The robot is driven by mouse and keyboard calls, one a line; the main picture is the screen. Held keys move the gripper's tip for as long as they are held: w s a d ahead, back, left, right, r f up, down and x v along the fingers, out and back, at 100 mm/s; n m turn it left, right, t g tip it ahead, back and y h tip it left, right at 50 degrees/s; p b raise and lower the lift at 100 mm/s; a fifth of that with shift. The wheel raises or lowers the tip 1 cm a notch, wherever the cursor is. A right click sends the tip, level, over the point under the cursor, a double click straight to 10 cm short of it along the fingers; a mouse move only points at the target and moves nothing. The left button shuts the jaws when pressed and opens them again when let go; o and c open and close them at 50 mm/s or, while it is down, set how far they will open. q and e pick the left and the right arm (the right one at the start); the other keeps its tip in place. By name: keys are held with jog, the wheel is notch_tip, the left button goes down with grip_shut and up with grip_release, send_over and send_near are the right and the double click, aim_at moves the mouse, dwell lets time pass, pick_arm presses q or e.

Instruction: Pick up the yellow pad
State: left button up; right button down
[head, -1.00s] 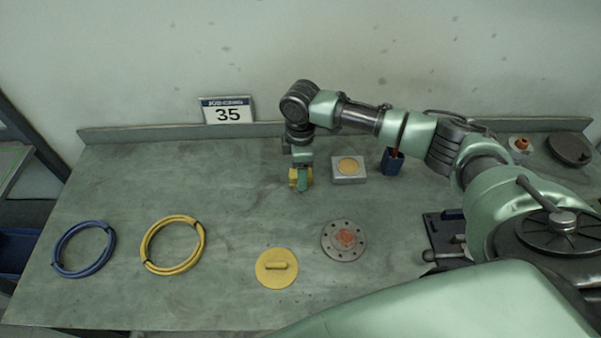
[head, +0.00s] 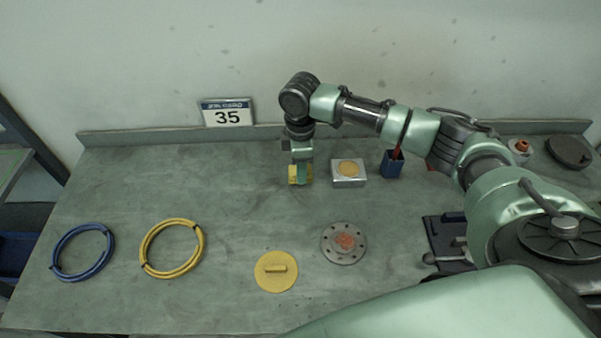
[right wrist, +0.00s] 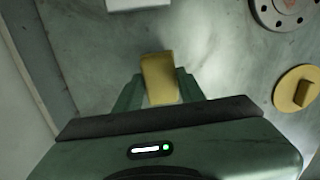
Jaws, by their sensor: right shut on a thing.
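The yellow pad (right wrist: 159,80) is a small block between the two green fingers of my right gripper (right wrist: 163,92) in the right wrist view. The gripper is shut on it. In the head view the yellow pad (head: 292,176) shows at the fingertips of my right gripper (head: 302,174), over the back middle of the bench. A finger partly hides the pad there. I cannot tell for sure how high it is above the bench. My left gripper is not in view.
A grey box with a round yellow top (head: 348,173) stands just right of the gripper, with a blue holder (head: 392,164) beyond. A bolted flange (head: 343,243), a yellow disc with a handle (head: 276,272), and yellow (head: 172,248) and blue (head: 83,252) hoses lie in front.

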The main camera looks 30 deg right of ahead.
notch_tip(320, 180, up, 18)
jog(key=b, duration=0.2)
jog(key=shift+f, duration=0.2)
